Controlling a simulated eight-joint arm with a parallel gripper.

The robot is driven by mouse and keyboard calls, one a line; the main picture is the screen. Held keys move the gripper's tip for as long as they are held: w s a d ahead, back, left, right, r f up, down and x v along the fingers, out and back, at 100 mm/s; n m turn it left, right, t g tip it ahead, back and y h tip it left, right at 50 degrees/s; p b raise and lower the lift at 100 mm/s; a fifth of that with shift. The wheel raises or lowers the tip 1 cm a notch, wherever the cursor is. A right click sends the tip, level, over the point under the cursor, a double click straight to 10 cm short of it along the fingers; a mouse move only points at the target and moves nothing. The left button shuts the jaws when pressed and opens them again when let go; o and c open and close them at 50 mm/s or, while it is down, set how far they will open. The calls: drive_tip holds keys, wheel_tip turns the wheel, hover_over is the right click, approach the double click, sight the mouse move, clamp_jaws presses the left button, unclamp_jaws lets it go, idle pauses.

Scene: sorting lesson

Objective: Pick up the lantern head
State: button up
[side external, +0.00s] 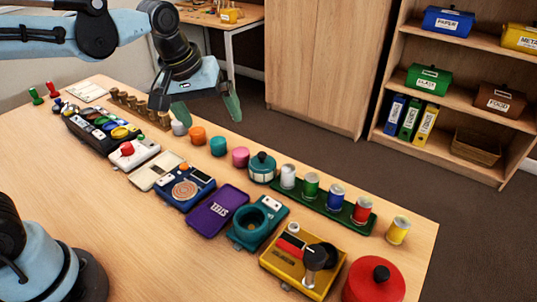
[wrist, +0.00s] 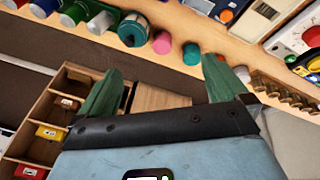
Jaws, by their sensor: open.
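A rounded teal piece with a dark knob (side external: 262,167), which looks like the lantern head, stands on the table at the near end of a row of coloured pieces. It also shows near the top of the wrist view (wrist: 133,30). A teal base with a round ring (side external: 258,222) lies in front of it. My gripper (side external: 195,112) is open and empty, its green fingers spread above the far part of the row, up and left of the teal piece. Both fingers (wrist: 160,80) show in the wrist view with nothing held between them.
Pink (side external: 240,157), teal (side external: 218,146) and orange (side external: 197,136) pieces stand left of the knobbed piece. A green tray (side external: 346,222) with several cans is to its right. Purple (side external: 217,209) and yellow (side external: 296,268) devices lie in front. Shelves (side external: 455,98) stand beyond the table.

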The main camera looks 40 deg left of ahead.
sight(262, 153)
drive_tip(key=w+d+f+n+g, duration=0.1)
drive_tip(key=w+d+n, duration=0.1)
drive_tip(key=w, duration=0.1)
drive_tip(key=w+d+f+n+g, duration=0.1)
drive_tip(key=w+d+f+n, duration=0.1)
drive_tip(key=w, duration=0.1)
drive_tip(key=w+d+f+n+g, duration=0.1)
drive_tip(key=w+d+n, duration=0.1)
drive_tip(key=w+n, duration=0.1)
drive_tip(key=shift+f+g, duration=0.15)
drive_tip(key=shift+g, duration=0.25)
wheel_tip(262, 153, down, 12)
drive_tip(key=shift+a+f, duration=0.1)
drive_tip(key=c, duration=1.1)
